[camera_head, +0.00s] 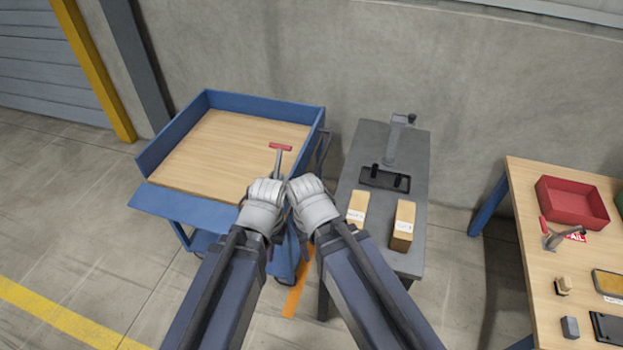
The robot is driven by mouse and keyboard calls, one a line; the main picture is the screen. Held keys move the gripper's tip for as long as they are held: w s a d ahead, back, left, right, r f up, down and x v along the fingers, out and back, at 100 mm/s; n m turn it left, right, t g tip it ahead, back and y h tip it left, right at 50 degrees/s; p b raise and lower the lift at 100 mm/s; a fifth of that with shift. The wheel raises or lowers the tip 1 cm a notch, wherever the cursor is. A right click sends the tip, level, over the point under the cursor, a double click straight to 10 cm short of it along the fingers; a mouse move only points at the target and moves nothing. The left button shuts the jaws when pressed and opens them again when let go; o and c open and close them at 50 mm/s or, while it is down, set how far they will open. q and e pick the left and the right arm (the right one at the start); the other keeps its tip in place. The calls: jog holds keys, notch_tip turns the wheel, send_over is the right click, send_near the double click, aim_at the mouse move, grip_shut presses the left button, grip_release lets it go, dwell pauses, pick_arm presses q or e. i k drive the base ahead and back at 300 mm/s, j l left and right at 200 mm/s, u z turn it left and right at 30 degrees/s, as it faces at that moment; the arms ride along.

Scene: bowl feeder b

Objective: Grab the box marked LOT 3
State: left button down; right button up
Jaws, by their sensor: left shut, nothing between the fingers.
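Two small tan boxes with white labels stand on the grey stand, a left box (358,203) and a right box (404,215). The label print is too small to tell which one reads LOT 3. My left gripper (268,187) is shut and empty, at the near right side of the blue cart, left of both boxes. My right gripper (306,186) is close beside it, between the cart and the stand. Its fingers cannot be made out. Neither gripper is at a box.
The grey stand (418,165) also carries a black fixture (385,179) and a grey upright piece behind the boxes. A red-topped T-shaped piece (280,147) shows beyond my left gripper. The blue cart's wooden top (225,145) is otherwise clear. A wooden table (525,200) holds a red bin (572,203).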

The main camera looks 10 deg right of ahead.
aim_at(402, 235)
jog(key=k+l+z, duration=0.15)
jog(key=l+z, duration=0.2)
jog(key=l, duration=0.45)
jog(key=k+l+z, duration=0.1)
jog(key=l+z, duration=0.25)
jog(key=l, duration=0.4)
